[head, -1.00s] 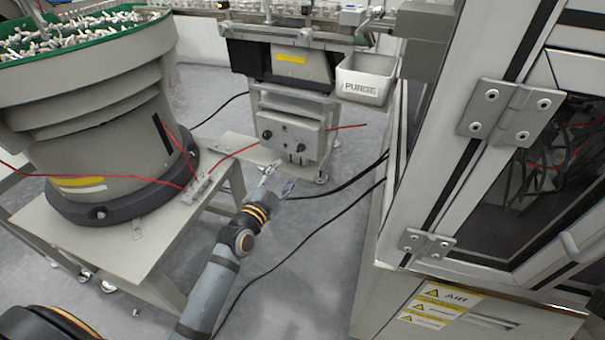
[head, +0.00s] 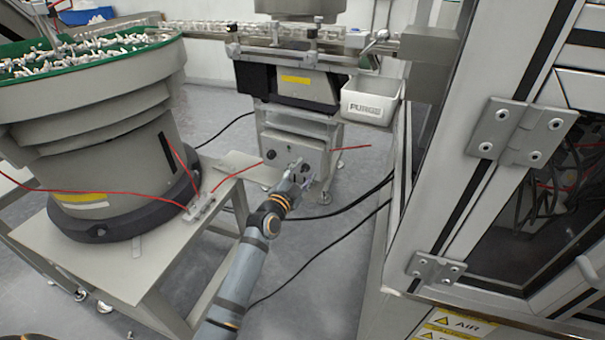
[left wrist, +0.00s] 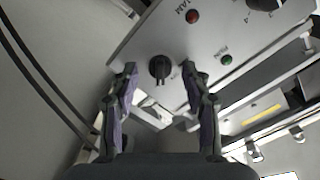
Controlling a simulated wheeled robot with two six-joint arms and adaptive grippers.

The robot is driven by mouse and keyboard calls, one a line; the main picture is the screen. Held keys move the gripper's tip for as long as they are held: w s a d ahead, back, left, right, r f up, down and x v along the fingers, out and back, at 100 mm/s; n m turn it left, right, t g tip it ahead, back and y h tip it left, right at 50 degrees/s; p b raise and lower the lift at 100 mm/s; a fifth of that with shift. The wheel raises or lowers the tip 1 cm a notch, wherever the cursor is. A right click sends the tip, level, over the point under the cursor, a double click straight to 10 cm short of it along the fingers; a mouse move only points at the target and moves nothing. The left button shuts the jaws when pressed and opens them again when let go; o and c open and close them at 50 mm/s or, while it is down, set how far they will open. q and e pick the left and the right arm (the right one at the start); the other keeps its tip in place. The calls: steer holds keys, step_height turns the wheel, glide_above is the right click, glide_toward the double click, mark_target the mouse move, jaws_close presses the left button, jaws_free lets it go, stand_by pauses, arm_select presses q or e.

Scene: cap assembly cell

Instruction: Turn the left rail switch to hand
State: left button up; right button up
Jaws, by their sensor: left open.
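A grey control box (head: 278,136) is under the rail unit in the head view. It has a dark knob (head: 270,155) on its left, and my left gripper (head: 297,177) is in front of its right part. In the left wrist view, a black rotary switch (left wrist: 160,68) on the box's grey panel (left wrist: 150,35) appears between the fingertips of my open left gripper (left wrist: 159,78). The fingers appear beside the switch; I cannot tell whether they touch it. The switch's position marking is not readable. My right gripper is not in view.
The panel has a red button or lamp (left wrist: 192,16), a green one (left wrist: 227,60) and another dark dial (left wrist: 262,4). A bowl feeder (head: 90,125) stands on a table (head: 130,275) at left. A machine frame (head: 440,150) stands at right. Cables (head: 345,214) cross the floor.

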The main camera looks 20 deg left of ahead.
arm_select(q)
jaws_close()
